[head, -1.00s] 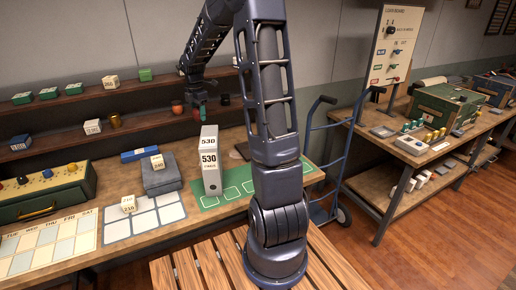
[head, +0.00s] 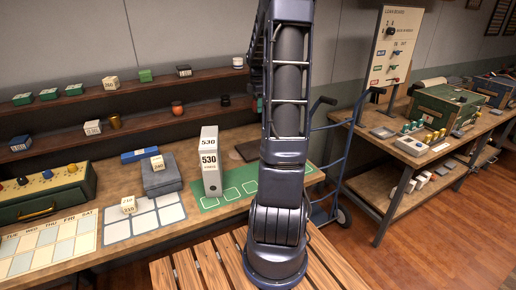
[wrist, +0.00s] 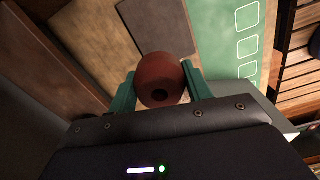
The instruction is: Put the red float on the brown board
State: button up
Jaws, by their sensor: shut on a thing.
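The red float (wrist: 160,75) is a rounded red-brown body with a dark hole in its near face. In the wrist view it sits between the teal fingers of my gripper (wrist: 160,88), which is shut on it. The brown board (head: 246,151) is a flat dark panel lying at the back of the bench, partly hidden by my arm in the head view. In the wrist view the board (wrist: 158,24) appears beyond the float, left of the green mat, and the float is held apart from it. My gripper is mostly hidden behind my arm in the head view.
A green mat (head: 211,203) with white outlines lies beside the board, with an upright grey binder (head: 210,165) marked 530 on it. Shelves (head: 68,101) with small boxes and pots run along the wall behind. A blue hand truck (head: 336,150) stands at the right.

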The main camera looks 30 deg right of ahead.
notch_tip(320, 180, down, 20)
jog(key=shift+d+r, duration=0.1)
dwell(0.5)
jog(key=o, duration=1)
jog(key=shift+f, duration=0.2)
jog(key=shift+c, duration=0.2)
notch_tip(320, 180, up, 12)
jog(key=s+a+r+m, duration=0.3)
jog(key=s+a+r, duration=0.2)
jog(key=a+r, duration=0.3)
jog(key=s+a+r+m+t, duration=0.1)
jog(key=s+a+r+m, duration=0.2)
jog(key=s, duration=0.6)
jog(key=s+a+r+m+t, duration=0.2)
jog(key=s+a+r+m, duration=0.2)
jog(key=s+a, duration=0.3)
jog(key=s+a+r+m+t, duration=0.1)
jog(key=s+a+r+m, duration=0.3)
jog(key=s, duration=0.6)
jog(key=shift+s+a+m+t, duration=0.35)
jog(key=shift+a+m, duration=0.15)
jog(key=shift+m, duration=0.4)
